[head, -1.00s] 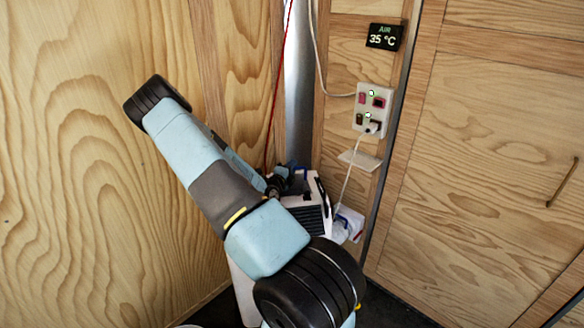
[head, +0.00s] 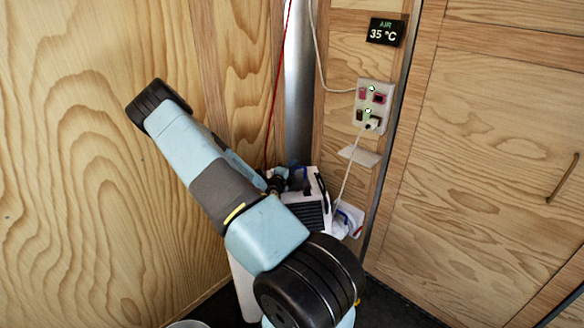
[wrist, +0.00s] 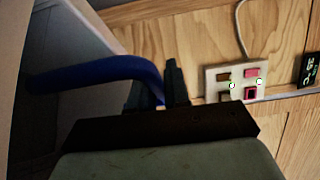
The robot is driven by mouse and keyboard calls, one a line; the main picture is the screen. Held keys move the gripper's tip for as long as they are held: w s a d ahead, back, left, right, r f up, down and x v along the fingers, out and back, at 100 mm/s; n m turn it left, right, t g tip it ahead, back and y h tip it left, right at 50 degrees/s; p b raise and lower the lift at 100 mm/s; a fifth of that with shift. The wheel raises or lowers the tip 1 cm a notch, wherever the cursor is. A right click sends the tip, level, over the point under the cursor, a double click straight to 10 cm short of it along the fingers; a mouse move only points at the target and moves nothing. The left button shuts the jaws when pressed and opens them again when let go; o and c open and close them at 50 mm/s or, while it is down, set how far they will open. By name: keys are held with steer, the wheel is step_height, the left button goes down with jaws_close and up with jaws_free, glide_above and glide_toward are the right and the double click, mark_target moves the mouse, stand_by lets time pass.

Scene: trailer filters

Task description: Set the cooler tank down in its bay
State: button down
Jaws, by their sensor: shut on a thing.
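The cooler (head: 311,212) is a white box with a dark grille, standing in the corner beyond my arm in the head view. My gripper (head: 279,181) is at its upper left side. In the wrist view my gripper (wrist: 158,88) has its dark fingers closed around a blue bar-like handle (wrist: 95,72). The handle runs in from a pale panel at the left, which I take to be part of the tank. The rest of the tank and the bay are hidden from me, so I cannot tell whether they touch.
A socket panel (head: 364,98) with a plugged-in cable and a small shelf (head: 360,156) are on the wall right of the cooler. A white item with blue and red parts (head: 347,222) lies beside the cooler. Wooden walls close in the corner. A pale rim shows at the bottom edge.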

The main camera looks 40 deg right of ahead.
steer(key=shift+f, duration=0.35)
steer(key=c, duration=1)
jaws_free()
steer(key=v, duration=1.4)
steer(key=shift+f, duration=0.1)
steer(key=shift+d, duration=0.1)
